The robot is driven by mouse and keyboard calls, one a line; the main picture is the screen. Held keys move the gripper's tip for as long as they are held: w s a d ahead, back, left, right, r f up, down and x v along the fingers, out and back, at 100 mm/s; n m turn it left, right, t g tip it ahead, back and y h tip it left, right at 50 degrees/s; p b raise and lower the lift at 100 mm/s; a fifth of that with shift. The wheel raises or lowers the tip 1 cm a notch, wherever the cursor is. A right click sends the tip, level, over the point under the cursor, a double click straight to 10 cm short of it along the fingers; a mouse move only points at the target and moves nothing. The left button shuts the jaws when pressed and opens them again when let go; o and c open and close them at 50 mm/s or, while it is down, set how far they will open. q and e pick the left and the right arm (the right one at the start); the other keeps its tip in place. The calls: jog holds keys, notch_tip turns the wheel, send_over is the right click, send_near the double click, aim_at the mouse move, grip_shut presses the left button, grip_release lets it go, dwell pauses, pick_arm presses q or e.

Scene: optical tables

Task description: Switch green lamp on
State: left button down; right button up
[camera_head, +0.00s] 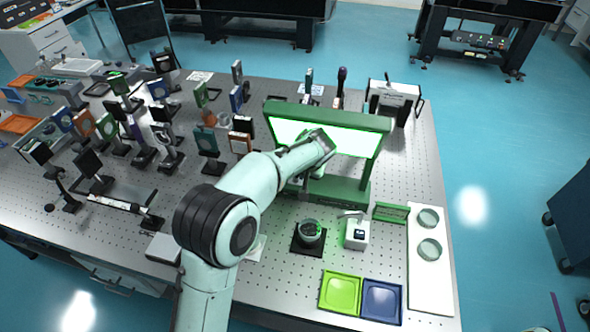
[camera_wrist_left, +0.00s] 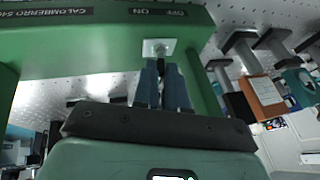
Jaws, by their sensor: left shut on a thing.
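The green lamp (camera_head: 375,170) stands on the optical table, a green frame with a wide panel that looks bright white. Its green base fills the upper part of the left wrist view (camera_wrist_left: 110,55), with "OFF" and "ON" lettering. Below the lettering is a small switch on a pale metal plate (camera_wrist_left: 151,47). My left gripper (camera_wrist_left: 162,68) has its two blue-grey fingers close together at the switch, shut on it. In the head view my left arm reaches to the lamp's front and hides the fingertips and the switch. My right gripper is not in view.
In front of the lamp are a round dark device (camera_head: 310,234), a small white device (camera_head: 356,234), a lime tray (camera_head: 341,292) and a blue tray (camera_head: 382,301). Many optical mounts crowd the table's left half. A white board (camera_head: 430,280) with glass dishes lies at right.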

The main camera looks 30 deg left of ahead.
pick_arm(q)
jog(key=shift+w+d+f+m+g+y, duration=0.15)
jog(key=shift+d+y, duration=0.15)
jog(key=shift+y, duration=0.3)
jog(key=shift+d+f+m+g+y, duration=0.15)
jog(key=shift+d+y, duration=0.15)
jog(key=shift+y, duration=0.3)
jog(key=c, duration=1.5)
grip_release()
jog(key=shift+o, duration=0.2)
jog(key=v, duration=1.3)
jog(key=shift+d, duration=0.2)
jog(key=shift+r, duration=0.1)
